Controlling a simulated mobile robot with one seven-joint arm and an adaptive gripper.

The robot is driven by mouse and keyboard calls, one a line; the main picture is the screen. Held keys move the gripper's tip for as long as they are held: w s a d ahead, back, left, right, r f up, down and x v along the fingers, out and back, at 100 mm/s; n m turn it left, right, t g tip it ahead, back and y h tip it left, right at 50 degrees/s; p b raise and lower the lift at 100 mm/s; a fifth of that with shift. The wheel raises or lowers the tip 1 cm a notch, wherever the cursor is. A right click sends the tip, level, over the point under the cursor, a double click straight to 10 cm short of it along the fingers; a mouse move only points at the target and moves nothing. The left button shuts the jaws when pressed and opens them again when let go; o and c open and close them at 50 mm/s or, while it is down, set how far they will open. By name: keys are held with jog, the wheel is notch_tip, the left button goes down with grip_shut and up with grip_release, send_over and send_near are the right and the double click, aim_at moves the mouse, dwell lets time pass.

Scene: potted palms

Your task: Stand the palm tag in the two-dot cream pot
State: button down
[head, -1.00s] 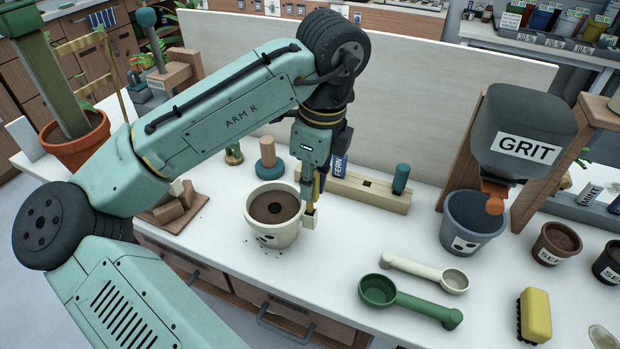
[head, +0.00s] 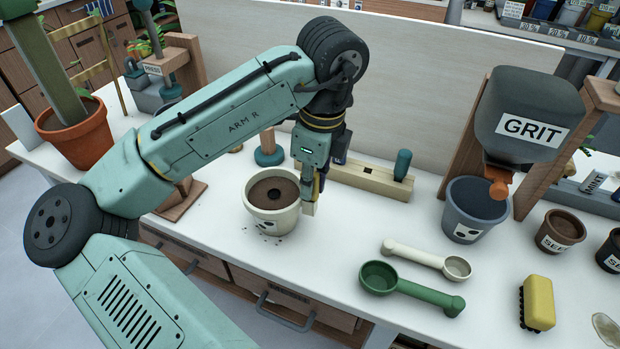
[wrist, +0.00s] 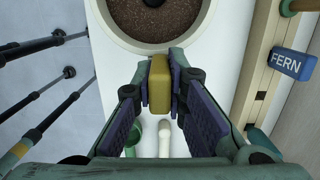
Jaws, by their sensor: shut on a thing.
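The cream pot (head: 287,221) stands on the white bench, filled with dark soil that has a round hole (head: 274,194) near its middle. Dark dots show on its front, partly hard to read; it also shows at the top of the wrist view (wrist: 203,34). My gripper (head: 311,196) is just right of the pot, beside its rim and not over the soil. It is shut on an ochre-yellow piece (wrist: 160,84), which looks like the palm tag; no lettering shows. A pale end shows low at the fingers.
A wooden rack (head: 362,184) stands behind the gripper, with a blue FERN tag (wrist: 287,64) in the wrist view. Right are a grey dotted pot (head: 473,214) under the GRIT hopper (head: 530,115), a green scoop (head: 405,287), a cream scoop (head: 420,255) and a yellow brush (head: 538,302).

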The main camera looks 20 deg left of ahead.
jog(key=c, duration=1.5)
grip_release()
jog(key=shift+c, duration=0.2)
jog(key=shift+o, duration=0.3)
jog(key=o, duration=0.4)
jog(key=shift+r, duration=0.1)
notch_tip(320, 180, up, 2)
jog(key=p, duration=0.3)
jog(key=shift+r, duration=2.9)
jog(key=shift+s, duration=0.1)
